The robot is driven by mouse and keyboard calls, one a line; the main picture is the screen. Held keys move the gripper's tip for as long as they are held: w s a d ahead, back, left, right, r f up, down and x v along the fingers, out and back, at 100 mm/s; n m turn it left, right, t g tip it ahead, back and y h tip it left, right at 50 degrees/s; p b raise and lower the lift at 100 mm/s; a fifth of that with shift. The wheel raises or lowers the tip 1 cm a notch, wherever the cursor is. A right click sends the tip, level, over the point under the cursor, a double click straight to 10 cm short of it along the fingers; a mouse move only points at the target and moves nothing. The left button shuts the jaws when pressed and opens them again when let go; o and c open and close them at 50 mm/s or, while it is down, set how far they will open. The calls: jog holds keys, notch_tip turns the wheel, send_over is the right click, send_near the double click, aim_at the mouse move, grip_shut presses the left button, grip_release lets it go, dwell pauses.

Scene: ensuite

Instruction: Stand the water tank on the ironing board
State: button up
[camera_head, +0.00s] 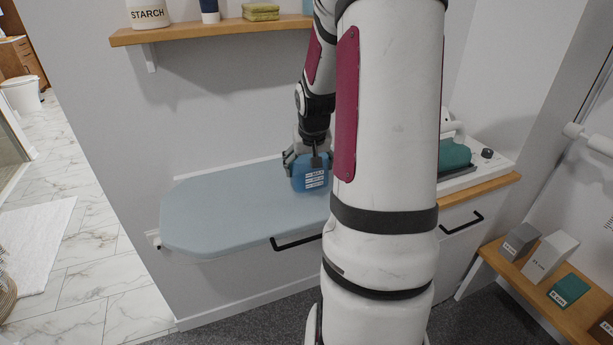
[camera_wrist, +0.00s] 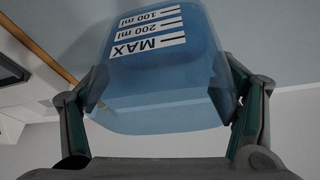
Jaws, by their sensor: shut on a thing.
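The water tank (camera_head: 311,176) is a blue translucent container with white level labels. It is at the right part of the light blue ironing board (camera_head: 225,207), close to my arm in the head view. My gripper (camera_head: 305,158) comes down from above and is shut on the tank. In the wrist view the tank (camera_wrist: 160,75) fills the middle, its MAX and ml labels upside down, with a finger of my gripper (camera_wrist: 165,108) on each side. The tank looks upright, its base at or just above the board; I cannot tell whether it touches.
My arm hides the board's right end. A teal iron (camera_head: 454,154) sits on a white counter at right. A wall shelf (camera_head: 215,31) with a starch tub (camera_head: 149,13) is above. Boxes (camera_head: 550,256) stand on a low shelf at right. The board's left part is clear.

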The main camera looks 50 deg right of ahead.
aim_at(308, 175)
jog(key=shift+w+d, duration=0.15)
jog(key=shift+w, duration=0.25)
jog(key=shift+f+b, duration=0.3)
jog(key=shift+f, duration=1.45)
jog(key=shift+f, duration=0.2)
jog(key=o, duration=1.3)
jog(key=shift+s, duration=0.1)
jog(key=shift+r, duration=0.15)
